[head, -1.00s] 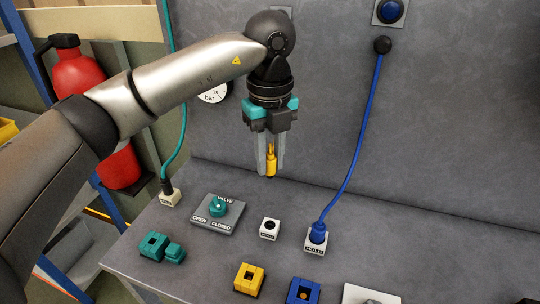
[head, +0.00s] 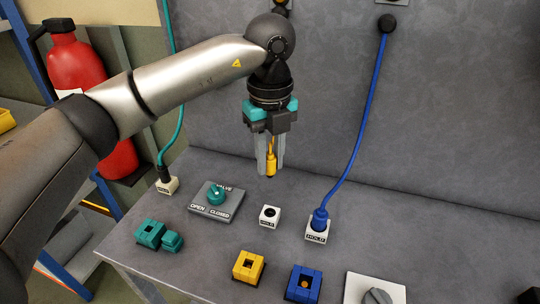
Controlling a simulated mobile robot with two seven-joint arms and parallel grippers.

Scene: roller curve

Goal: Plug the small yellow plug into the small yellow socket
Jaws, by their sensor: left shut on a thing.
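My left gripper (head: 270,170) points down and is shut on the small yellow plug (head: 271,160). The plug is upright between the fingers and in the air, in front of the grey back panel. The small yellow socket (head: 249,267) is a yellow block with a square opening on top. It stands on the grey bench top, below and slightly left of the gripper in the picture, well apart from the plug. My right gripper is not in view.
A white holder (head: 270,216) stands between gripper and socket in the picture. A blue plug (head: 319,220) with a cable sits in another white holder. A blue socket (head: 303,284), a teal socket (head: 150,233), and a valve plate (head: 216,202) stand nearby. A grey knob (head: 377,297) is at front right.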

